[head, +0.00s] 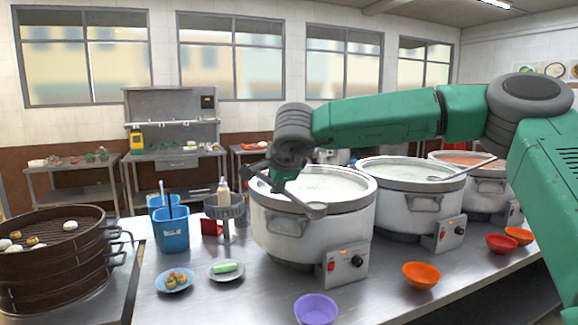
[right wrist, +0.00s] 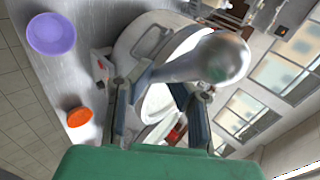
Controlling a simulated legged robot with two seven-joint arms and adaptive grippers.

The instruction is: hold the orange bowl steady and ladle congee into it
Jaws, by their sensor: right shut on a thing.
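The orange bowl (head: 421,275) stands on the steel counter in front of the middle stockpot, with no gripper near it. An orange bowl also shows in the right wrist view (right wrist: 79,117). My right gripper (head: 283,178) is over the left stockpot (head: 285,223), which is full of white congee (head: 330,182). It is shut on a metal ladle (right wrist: 222,57), whose rounded end stands out past the fingers in the right wrist view. I cannot tell whether the ladle holds congee. My left gripper is not in view.
A purple bowl (head: 316,308) stands at the counter's front. Red bowls (head: 501,243) stand to the right. Blue containers (head: 171,228), small plates (head: 175,279) and a steamer (head: 60,262) are on the left.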

